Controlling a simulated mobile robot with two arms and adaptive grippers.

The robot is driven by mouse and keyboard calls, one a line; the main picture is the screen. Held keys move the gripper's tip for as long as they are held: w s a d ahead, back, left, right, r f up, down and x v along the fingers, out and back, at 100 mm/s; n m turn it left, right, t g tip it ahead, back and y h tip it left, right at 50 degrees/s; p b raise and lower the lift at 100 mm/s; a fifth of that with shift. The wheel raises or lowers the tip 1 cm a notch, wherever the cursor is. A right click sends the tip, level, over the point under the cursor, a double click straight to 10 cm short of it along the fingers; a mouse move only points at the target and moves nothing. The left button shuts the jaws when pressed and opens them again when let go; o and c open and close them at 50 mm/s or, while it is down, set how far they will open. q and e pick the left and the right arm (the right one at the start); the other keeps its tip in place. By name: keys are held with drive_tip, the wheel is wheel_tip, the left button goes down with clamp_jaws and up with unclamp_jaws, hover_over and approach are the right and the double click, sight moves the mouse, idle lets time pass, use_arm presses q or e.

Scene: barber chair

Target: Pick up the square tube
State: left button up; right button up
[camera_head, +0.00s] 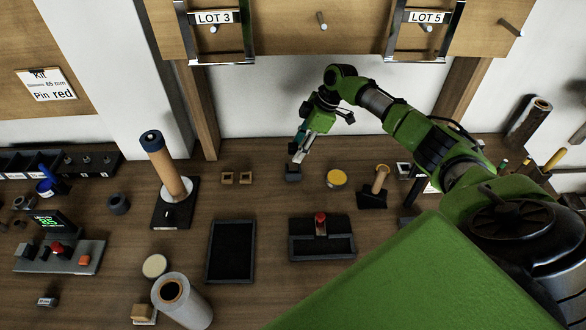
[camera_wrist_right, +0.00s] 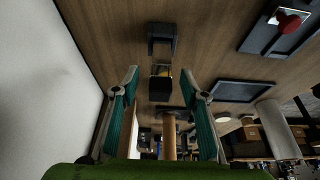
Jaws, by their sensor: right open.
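A small dark square piece, which looks like the square tube (camera_head: 293,173), sits on the wooden bench just below my right gripper in the head view. In the right wrist view a dark, square hollow piece (camera_wrist_right: 162,40) lies ahead of the fingertips. My right gripper (camera_head: 299,155) points down at the bench near this piece. In the wrist view its two green fingers (camera_wrist_right: 161,82) are spread apart with nothing held between them. The height of the fingertips above the bench is hard to tell. My left gripper is not in view.
A yellow disc (camera_head: 336,178) lies right. A tall brown cylinder (camera_head: 166,165) stands on a black base. A black tray (camera_head: 231,250) and a holder with a red knob (camera_head: 322,238) lie nearer. A wall panel is behind.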

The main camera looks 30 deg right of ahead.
sight(293, 163)
drive_tip(key=b+x, duration=0.4)
drive_tip(key=x, duration=0.1)
drive_tip(key=shift+f, duration=0.1)
clamp_jaws()
